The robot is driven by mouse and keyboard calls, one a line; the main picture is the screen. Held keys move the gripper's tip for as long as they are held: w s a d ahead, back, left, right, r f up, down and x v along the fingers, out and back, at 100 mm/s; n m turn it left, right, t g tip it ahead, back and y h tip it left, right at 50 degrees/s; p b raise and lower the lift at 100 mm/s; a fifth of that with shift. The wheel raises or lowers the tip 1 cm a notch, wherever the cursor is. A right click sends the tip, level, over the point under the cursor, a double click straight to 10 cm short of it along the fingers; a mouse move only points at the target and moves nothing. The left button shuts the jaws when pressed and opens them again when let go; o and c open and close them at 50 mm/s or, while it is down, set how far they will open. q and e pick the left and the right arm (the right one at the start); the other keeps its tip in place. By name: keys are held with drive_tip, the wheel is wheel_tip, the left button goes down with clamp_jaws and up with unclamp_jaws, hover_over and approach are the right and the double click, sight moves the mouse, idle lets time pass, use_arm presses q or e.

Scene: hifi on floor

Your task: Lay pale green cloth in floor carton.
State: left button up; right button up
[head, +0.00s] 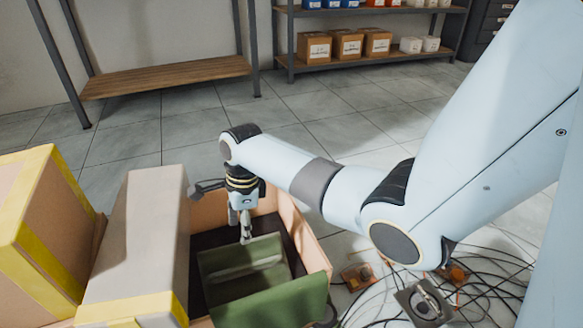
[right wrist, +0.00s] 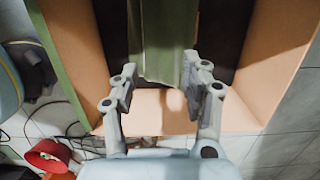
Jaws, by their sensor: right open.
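The pale green cloth (head: 240,262) lies in the open floor carton (head: 312,248), on its dark bottom. A green part also hangs over the carton's near wall. In the right wrist view the cloth (right wrist: 168,40) lies beyond and between my fingers, and a green strip runs along the left wall of the carton (right wrist: 268,65). My right gripper (head: 246,232) points down inside the carton, just above the cloth. In the right wrist view the gripper (right wrist: 158,80) is open, its fingers apart with nothing visibly clamped. My left gripper is not in view.
Taped boxes (head: 145,235) stand close on the carton's left. Tangled black cables (head: 480,285) and a grey device (head: 425,303) lie on the floor at right. A red object (right wrist: 50,155) shows in the wrist view. Shelves (head: 375,62) stand behind, with clear tiles between.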

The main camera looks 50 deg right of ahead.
drive_tip(key=s+n, duration=0.4)
drive_tip(key=s, duration=0.1)
drive_tip(key=s+a+r+n+t, duration=0.1)
drive_tip(key=s+n, duration=0.3)
drive_tip(key=s, duration=0.1)
drive_tip(key=s+a+n, duration=0.1)
drive_tip(key=s+n, duration=0.3)
drive_tip(key=s, duration=0.1)
drive_tip(key=shift+s+r+h, duration=0.15)
drive_tip(key=shift+h, duration=0.25)
drive_tip(key=s+a+r+n+t, duration=0.1)
drive_tip(key=s+r+n+t, duration=0.1)
drive_tip(key=s+r+n, duration=0.9)
drive_tip(key=shift+s+a+r+n, duration=0.2)
drive_tip(key=shift+s+n, duration=0.35)
drive_tip(key=shift+n, duration=0.05)
